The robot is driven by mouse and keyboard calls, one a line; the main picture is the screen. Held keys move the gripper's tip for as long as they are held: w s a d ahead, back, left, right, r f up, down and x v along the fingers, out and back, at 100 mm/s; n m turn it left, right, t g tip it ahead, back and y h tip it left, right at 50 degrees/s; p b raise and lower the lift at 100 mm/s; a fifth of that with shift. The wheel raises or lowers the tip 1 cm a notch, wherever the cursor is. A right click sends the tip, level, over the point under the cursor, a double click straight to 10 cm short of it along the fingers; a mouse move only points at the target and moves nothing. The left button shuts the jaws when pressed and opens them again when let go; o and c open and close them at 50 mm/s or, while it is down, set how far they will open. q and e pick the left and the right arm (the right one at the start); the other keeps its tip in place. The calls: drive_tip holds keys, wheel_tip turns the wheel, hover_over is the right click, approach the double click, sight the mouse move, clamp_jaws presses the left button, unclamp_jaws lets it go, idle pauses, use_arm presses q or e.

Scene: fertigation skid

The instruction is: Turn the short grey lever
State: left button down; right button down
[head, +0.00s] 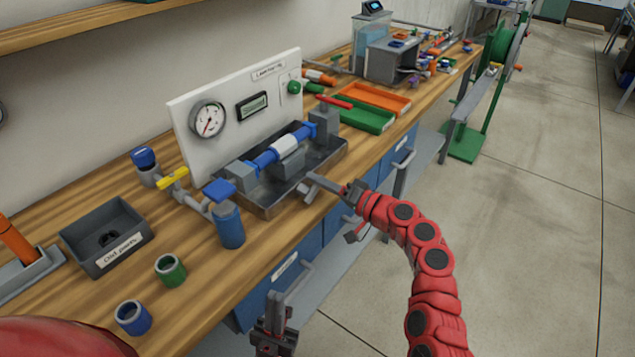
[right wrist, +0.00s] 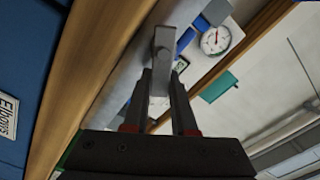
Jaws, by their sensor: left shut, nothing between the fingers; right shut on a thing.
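The short grey lever (head: 324,184) sticks out at the front right of the metal tray (head: 268,208) on the bench. My right gripper (head: 346,190) is at its outer end and shut on it. In the right wrist view the lever (right wrist: 163,50) stands up between the two fingers of my right gripper (right wrist: 160,82). My left gripper (head: 275,312) is shut and empty, low in front of the bench and apart from everything.
A blue cylinder (head: 230,228) and a yellow-handled valve (head: 173,180) stand left of the tray. A gauge panel (head: 185,120) rises behind it. Green (head: 365,119) and orange (head: 385,97) trays lie to the right. The floor (head: 540,200) at the right is clear.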

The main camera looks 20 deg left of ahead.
drive_tip(key=m, duration=0.1)
drive_tip(key=f+m, duration=0.1)
drive_tip(key=shift+w+d+m, duration=0.1)
drive_tip(key=shift+w+m, duration=0.1)
drive_tip(key=shift+m, duration=0.2)
drive_tip(key=shift+f+m, duration=0.3)
drive_tip(key=shift+m, duration=0.65)
drive_tip(key=shift+f+m, duration=0.3)
drive_tip(key=shift+m, duration=0.65)
drive_tip(key=c, duration=0.7)
unclamp_jaws()
